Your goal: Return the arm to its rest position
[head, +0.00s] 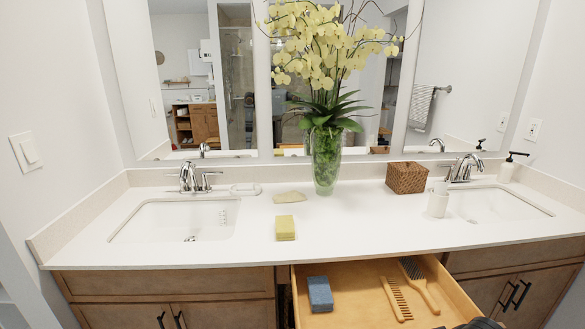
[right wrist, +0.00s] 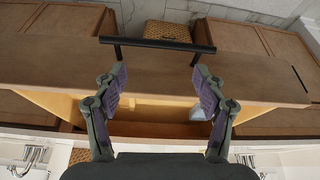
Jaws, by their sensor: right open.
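My right gripper (right wrist: 158,80) is open in the right wrist view, its two fingers spread wide with nothing between the pads. The black bar handle (right wrist: 158,45) of the drawer lies just beyond the fingertips, apart from them as far as I can tell. A dark part of my right arm shows at the bottom right edge of the head view. The wooden drawer (head: 345,280) stands pulled open below the counter. My left gripper is not in view.
The drawer holds a blue sponge (head: 320,294), a wooden comb (head: 396,298) and a brush (head: 420,284). On the white counter (head: 340,230) are a yellow sponge (head: 285,228), a flower vase (head: 326,160), a woven box (head: 406,178) and a white cup (head: 438,203). Sinks lie left and right.

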